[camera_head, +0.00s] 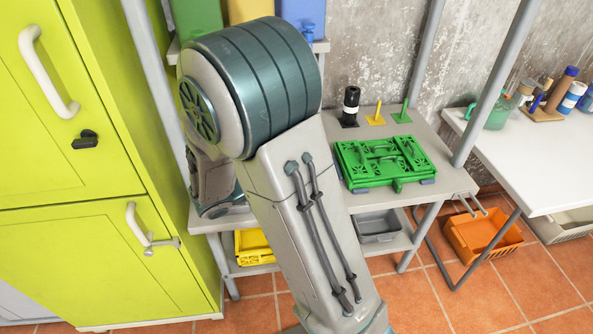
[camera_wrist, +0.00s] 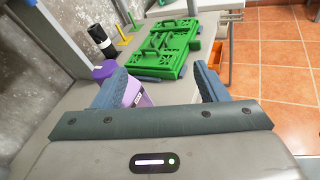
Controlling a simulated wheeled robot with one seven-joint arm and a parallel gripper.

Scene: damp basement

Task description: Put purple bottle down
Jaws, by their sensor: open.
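My gripper (camera_wrist: 160,76) is open, its two blue fingers spread wide in the wrist view. The purple bottle (camera_wrist: 104,70) shows at the left finger, with its purple top above that finger and a white-and-purple part (camera_wrist: 138,94) on the finger's inner side. The finger hides its middle. It appears upright on the grey table (camera_wrist: 188,95), leaning like the black roll behind it. I cannot tell whether the finger touches it. In the head view my arm hides the bottle and the gripper; the table (camera_head: 345,215) shows there.
A green crate (camera_head: 385,162) lies on the table, just beyond the gripper in the wrist view (camera_wrist: 165,50). A black roll (camera_head: 350,105), a yellow stand (camera_head: 376,116) and a green stand (camera_head: 402,112) are behind it. A green-yellow cabinet (camera_head: 80,240) stands at left.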

